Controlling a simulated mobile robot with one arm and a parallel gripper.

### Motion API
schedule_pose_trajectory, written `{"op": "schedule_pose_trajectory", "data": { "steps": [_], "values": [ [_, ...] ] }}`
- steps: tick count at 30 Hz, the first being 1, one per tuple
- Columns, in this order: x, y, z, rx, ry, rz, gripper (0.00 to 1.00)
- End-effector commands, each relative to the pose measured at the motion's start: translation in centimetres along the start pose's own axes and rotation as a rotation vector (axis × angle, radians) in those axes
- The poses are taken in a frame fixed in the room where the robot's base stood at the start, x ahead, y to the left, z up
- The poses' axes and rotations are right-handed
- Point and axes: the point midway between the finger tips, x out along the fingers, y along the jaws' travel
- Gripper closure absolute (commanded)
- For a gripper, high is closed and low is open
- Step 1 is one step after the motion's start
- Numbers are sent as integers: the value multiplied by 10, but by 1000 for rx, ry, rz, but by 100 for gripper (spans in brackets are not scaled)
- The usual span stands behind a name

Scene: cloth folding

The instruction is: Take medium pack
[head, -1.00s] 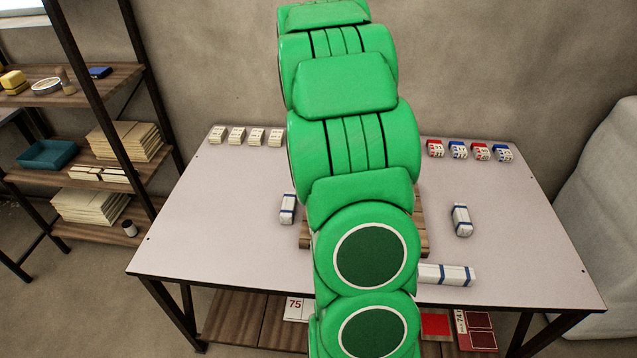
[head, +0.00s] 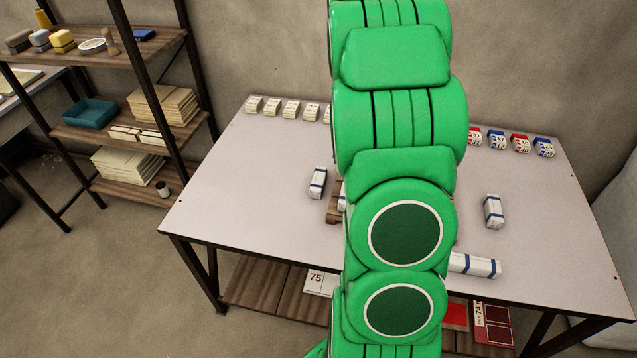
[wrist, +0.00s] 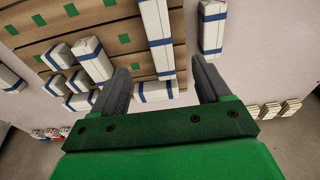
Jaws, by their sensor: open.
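White packs with blue bands come in several lengths. In the wrist view a long pack (wrist: 158,40) lies on the slatted wooden board (wrist: 122,28), framed between my gripper's fingers (wrist: 160,66). A mid-length pack (wrist: 92,60) lies left of the left finger, with short packs (wrist: 54,57) beside it. Another pack (wrist: 212,28) lies off the board at upper right. My gripper is open, with nothing visibly gripped. In the head view my green arm hides the gripper and most of the board. Packs show at left (head: 317,183), right (head: 493,211) and front right (head: 474,265).
The pale table (head: 250,200) has free room at left. White blocks (head: 272,106) and red and blue printed blocks (head: 521,144) line its back edge. A shelf rack (head: 140,128) stands left, and a wall is behind. Cards (head: 321,282) lie on the lower shelf.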

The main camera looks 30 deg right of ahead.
Motion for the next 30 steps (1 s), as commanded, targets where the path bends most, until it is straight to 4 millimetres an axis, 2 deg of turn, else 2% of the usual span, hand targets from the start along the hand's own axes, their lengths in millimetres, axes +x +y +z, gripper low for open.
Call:
{"op": "schedule_pose_trajectory", "data": {
  "steps": [11,16,20,30],
  "values": [
    [0,0,0,0,0,0,23],
    [5,-6,-5,-1,-9,0,23],
    [19,-22,-14,-3,-31,1,23],
    [65,-80,-36,-15,-110,-1,23]
  ]
}}
